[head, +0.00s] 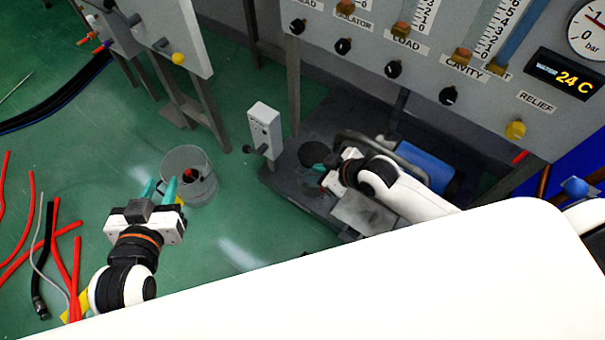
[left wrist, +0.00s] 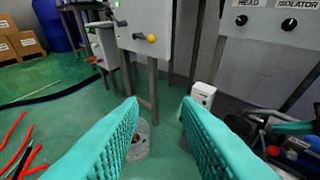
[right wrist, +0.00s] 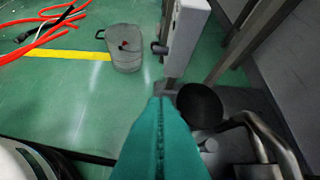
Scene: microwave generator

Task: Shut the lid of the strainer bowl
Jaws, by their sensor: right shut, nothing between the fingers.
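The strainer's dark round lid (head: 313,153) stands on the dark machine base in the head view. It also shows in the right wrist view (right wrist: 200,106), just right of my fingertips, tilted up and apparently open. The bowl under it is mostly hidden, and I cannot tell whether my fingers touch the lid. My right gripper (head: 321,168) is shut and empty, close beside the lid; its teal fingers fill the lower middle of the right wrist view (right wrist: 160,100). My left gripper (head: 159,187) is open and empty, over the floor near the bucket.
A clear grey bucket (head: 188,178) with small red items stands on the green floor. A white control box (head: 264,130) stands left of the lid. Bent metal pipes (right wrist: 262,135) and a blue cylinder (head: 425,165) lie to the right. Red hoses (head: 60,255) lie at left.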

